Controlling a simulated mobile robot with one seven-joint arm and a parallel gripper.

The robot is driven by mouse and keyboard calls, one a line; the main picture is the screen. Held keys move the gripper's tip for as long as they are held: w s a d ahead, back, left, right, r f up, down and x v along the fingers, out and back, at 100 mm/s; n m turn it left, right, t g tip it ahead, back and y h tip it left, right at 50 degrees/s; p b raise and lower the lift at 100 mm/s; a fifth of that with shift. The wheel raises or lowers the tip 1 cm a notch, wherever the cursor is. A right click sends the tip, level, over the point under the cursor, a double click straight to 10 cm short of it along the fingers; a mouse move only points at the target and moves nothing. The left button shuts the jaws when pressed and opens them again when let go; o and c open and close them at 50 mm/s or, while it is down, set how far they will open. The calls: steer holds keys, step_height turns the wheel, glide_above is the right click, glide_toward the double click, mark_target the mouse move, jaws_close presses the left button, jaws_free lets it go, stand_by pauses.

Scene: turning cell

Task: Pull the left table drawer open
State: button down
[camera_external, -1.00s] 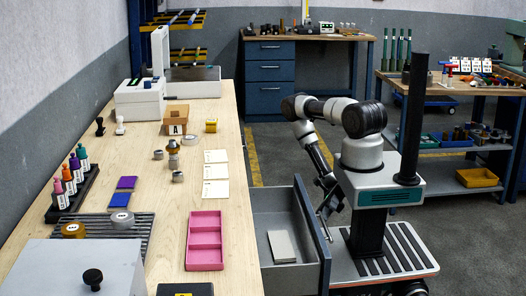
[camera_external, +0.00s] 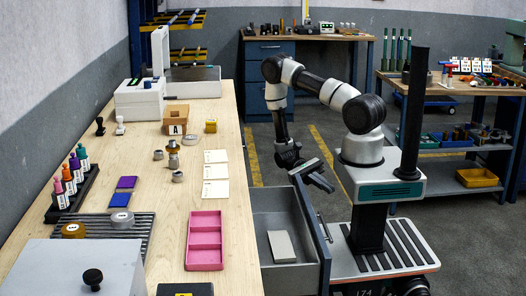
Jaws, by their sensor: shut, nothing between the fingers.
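The table drawer (camera_external: 264,208) is pulled out from the right side of the wooden table. A flat pale grey block (camera_external: 281,246) lies inside it. The drawer's dark blue front panel (camera_external: 311,232) faces my base, with a dark bar handle (camera_external: 324,227) on its outer side. My gripper (camera_external: 318,176) is above the far end of the drawer front, clear of the handle. It is shut and holds nothing. Its fingertips are small in this view.
The tabletop (camera_external: 180,205) carries a pink tray (camera_external: 205,241), white cards (camera_external: 215,173) and a bottle rack (camera_external: 72,195). My base stands close to the drawer front. Open floor lies beyond the drawer, towards the blue cabinet (camera_external: 270,99).

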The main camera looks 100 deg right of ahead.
steer(key=w+r+n+h+p, duration=0.2)
steer(key=w+r+n+h, duration=0.9)
steer(key=w+n+h, duration=0.35)
steer(key=w+a+f+n+t+h, duration=0.1)
steer(key=w+a+f+t, duration=0.2)
steer(key=a, duration=0.7)
steer(key=b+x, duration=0.2)
steer(key=x, duration=0.6)
steer(key=shift+w+d+f, duration=0.1)
steer(key=shift+d+f, duration=0.05)
steer(key=shift+f, duration=0.2)
